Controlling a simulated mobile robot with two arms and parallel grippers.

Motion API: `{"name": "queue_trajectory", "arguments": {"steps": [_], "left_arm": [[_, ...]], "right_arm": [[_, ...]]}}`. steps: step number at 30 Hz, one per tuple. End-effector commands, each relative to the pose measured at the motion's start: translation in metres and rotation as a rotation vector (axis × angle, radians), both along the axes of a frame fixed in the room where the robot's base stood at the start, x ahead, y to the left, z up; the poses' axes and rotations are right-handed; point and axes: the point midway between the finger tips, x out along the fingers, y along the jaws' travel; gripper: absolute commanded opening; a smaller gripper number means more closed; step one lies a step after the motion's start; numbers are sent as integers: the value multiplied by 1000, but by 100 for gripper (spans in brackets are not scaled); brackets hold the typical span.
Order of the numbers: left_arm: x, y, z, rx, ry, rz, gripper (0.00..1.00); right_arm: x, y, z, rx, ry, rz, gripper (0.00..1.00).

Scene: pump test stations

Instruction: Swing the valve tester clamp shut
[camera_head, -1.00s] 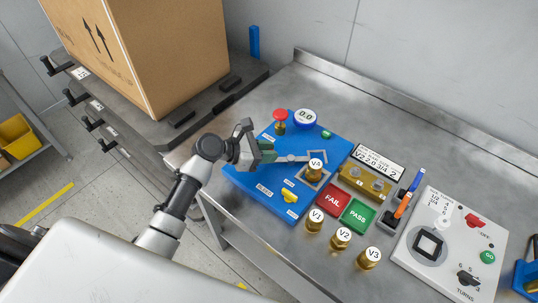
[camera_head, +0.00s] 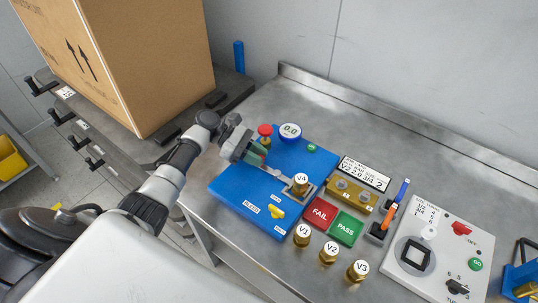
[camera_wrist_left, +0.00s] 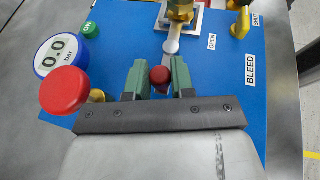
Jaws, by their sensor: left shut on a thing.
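The blue valve tester (camera_head: 235,190) sits on the metal bench. Its clamp (camera_head: 271,171) is a thin grey lever reaching from my left gripper to the square seat where the brass valve V4 (camera_head: 300,185) stands upright. The clamp also shows in the left wrist view (camera_wrist_left: 172,42), its far end at the base of the brass valve (camera_wrist_left: 181,10). My left gripper (camera_head: 254,160) is shut on the clamp's red knob (camera_wrist_left: 160,78), which sits between the green fingertips. Whether the clamp is fully seated around V4 I cannot tell. My right gripper is not in view.
A red button (camera_head: 265,130) and a round gauge (camera_head: 290,132) reading 0.0 stand close behind my left gripper. A yellow bleed lever (camera_head: 276,211) is at the front. Valves V1 (camera_head: 302,236), V2 and V3 stand right. A cardboard box (camera_head: 120,60) is at left.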

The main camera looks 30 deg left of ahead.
Motion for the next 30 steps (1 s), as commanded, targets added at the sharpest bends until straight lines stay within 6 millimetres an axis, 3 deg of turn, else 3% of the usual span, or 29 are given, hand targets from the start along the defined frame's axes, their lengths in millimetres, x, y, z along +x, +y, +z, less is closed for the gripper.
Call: {"name": "queue_trajectory", "arguments": {"steps": [16,17,21,30], "left_arm": [[-3,6,-1,2,0,-14,0],[-3,6,-1,2,0,-14,25],[-3,6,-1,2,1,-14,46],[-3,7,0,1,0,-13,49]], "right_arm": [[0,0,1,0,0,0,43],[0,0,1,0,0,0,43],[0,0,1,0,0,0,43],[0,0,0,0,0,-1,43]]}}
